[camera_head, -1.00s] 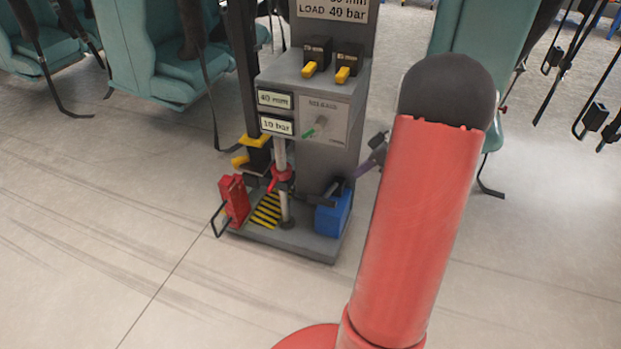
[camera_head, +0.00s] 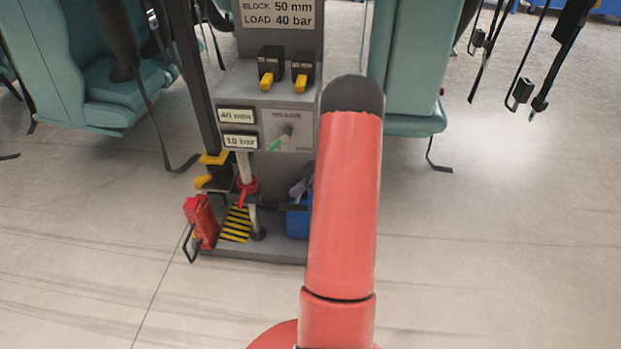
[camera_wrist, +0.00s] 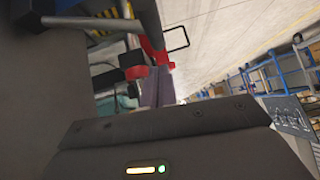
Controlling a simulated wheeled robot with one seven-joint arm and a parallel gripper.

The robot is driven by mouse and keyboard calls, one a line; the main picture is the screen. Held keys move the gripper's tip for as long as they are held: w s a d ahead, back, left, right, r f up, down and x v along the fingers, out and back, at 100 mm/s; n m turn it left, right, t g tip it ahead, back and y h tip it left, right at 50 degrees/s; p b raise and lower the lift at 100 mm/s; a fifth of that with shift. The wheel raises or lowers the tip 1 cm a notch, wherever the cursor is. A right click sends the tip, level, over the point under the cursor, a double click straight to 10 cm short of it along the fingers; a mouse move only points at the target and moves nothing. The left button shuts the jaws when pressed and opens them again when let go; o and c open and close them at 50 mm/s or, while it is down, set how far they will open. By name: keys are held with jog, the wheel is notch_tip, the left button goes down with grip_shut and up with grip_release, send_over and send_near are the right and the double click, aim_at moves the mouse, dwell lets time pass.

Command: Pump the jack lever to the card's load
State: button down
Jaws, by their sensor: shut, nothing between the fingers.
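The card (camera_head: 278,14) on the grey stand reads BLOCK 50 mm, LOAD 40 bar. Two readouts below show 40 mm (camera_head: 236,116) and 10 bar (camera_head: 240,142). The jack (camera_head: 247,189) stands low on the left with a red collar. A dark bar (camera_head: 292,207), apparently the jack lever, crosses in front of a blue box; it seems to show in the wrist view (camera_wrist: 95,22). My gripper's purple-grey fingers (camera_head: 300,187) show beside the blue box, partly hidden by my red arm. In the wrist view the fingers (camera_wrist: 160,86) are shut and empty; contact with the bar cannot be told.
Two black blocks with yellow tabs (camera_head: 267,80) lie on top. A red canister (camera_head: 201,220) stands left of a striped plate (camera_head: 236,224). Teal seats (camera_head: 60,60) flank the stand. Floor in front is clear.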

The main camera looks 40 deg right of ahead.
aim_at(294, 205)
jog(key=shift+s+f, duration=0.2)
jog(key=shift+f, duration=1.55)
jog(key=shift+f, duration=0.1)
jog(key=f+b, duration=0.1)
jog(key=b, duration=0.3)
jog(key=shift+s+a+f, duration=0.2)
jog(key=shift+f, duration=0.15)
jog(key=shift+r, duration=0.2)
